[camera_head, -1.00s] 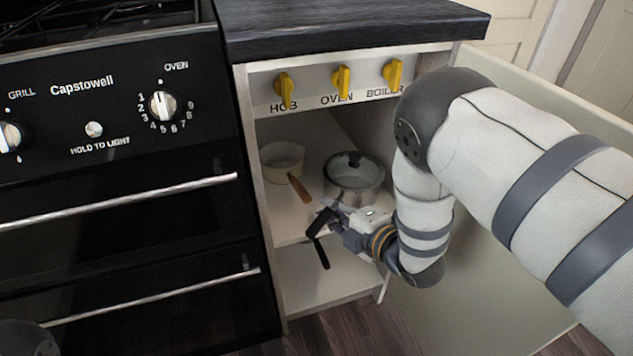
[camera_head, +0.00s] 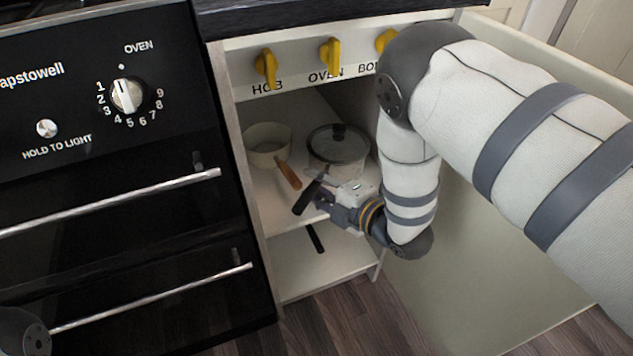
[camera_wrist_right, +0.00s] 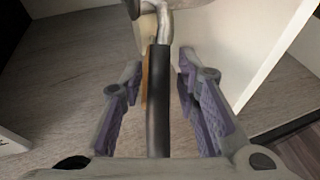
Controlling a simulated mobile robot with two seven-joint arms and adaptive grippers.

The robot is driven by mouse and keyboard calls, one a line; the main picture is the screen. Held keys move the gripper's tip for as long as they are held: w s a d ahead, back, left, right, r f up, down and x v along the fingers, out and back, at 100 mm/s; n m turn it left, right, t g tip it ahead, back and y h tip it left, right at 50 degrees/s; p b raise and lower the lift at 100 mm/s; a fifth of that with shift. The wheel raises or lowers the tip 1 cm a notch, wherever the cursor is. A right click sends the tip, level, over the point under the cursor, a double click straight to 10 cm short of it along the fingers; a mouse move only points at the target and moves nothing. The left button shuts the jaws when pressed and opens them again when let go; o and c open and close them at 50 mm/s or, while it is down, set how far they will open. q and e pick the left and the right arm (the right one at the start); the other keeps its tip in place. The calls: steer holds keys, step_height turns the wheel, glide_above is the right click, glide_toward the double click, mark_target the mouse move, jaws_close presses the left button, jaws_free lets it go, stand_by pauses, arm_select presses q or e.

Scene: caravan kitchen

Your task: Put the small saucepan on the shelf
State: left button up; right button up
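A steel saucepan with a glass lid (camera_head: 338,146) stands on the cabinet's upper shelf (camera_head: 276,205), its black handle (camera_head: 306,198) pointing out to the front. A cream pan with a wooden handle (camera_head: 267,141) stands to its left on the same shelf. My right gripper (camera_head: 325,197) is at the lidded pan's handle. In the right wrist view the black handle (camera_wrist_right: 158,100) runs between the purple finger pads of my right gripper (camera_wrist_right: 160,80), with gaps on both sides. The fingers are open. My left gripper is out of view.
The cabinet has a lower shelf (camera_head: 318,267) with a dark stick-like thing (camera_head: 316,238) at it, unclear what. The black oven (camera_head: 120,220) stands at the left. The open cabinet door (camera_head: 480,250) is at the right. Yellow knobs (camera_head: 330,56) line the top.

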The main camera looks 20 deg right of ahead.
steer(key=shift+s+r, duration=0.1)
steer(key=shift+r, duration=0.15)
steer(key=p+v, duration=0.3)
steer(key=v, duration=0.9)
steer(key=s+d+f+m+g+h, duration=0.1)
steer(key=s+f+m+g+h, duration=0.1)
steer(key=s+f+m+g, duration=0.55)
steer(key=s+d+f+m+g+h, duration=0.2)
steer(key=s+f+m+h, duration=0.15)
steer(key=s+f, duration=0.85)
steer(key=s+r+m+g, duration=0.2)
steer(key=s+m+g, duration=0.1)
steer(key=s, duration=0.7)
steer(key=s+a+r+m+g, duration=0.1)
steer(key=s+r+m+g, duration=0.2)
steer(key=s, duration=0.7)
steer(key=s+a+r+m+g, duration=0.1)
steer(key=s+m+g, duration=0.3)
steer(key=s, duration=0.6)
steer(key=shift+s+r+g, duration=0.4)
steer(key=shift+r+g, duration=0.15)
steer(key=shift+r, duration=0.2)
